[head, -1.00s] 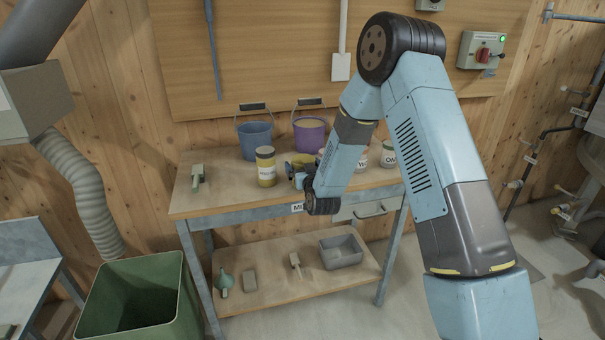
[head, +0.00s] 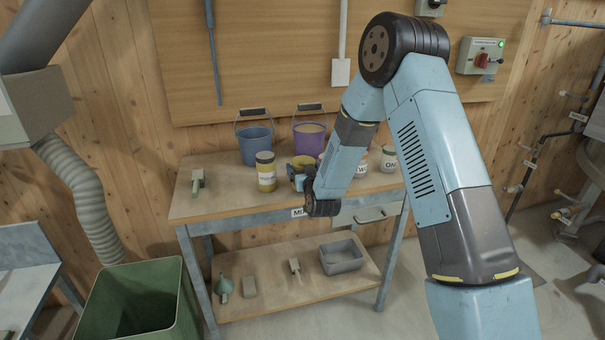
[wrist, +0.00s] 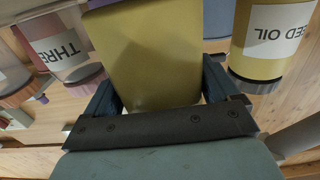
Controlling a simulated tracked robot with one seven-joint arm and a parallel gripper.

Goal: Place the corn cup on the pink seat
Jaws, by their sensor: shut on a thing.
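My gripper (wrist: 160,92) is shut on a plain yellow cup (wrist: 145,50), with one finger on each side of it. I take this for the corn cup; no label shows on the face turned to the wrist camera. In the head view the cup (head: 304,161) is over the right half of the workbench top, partly hidden by my gripper (head: 300,180). I cannot tell whether it touches the bench. I cannot make out a pink seat in either view.
A yellow jar (head: 266,172) stands close left of my gripper; the wrist view shows its label, ending "ED OIL" (wrist: 278,25). Labelled jars (head: 388,159) stand to the right. Blue (head: 255,144) and purple (head: 309,138) buckets stand behind. The bench's front left is clear (head: 225,200).

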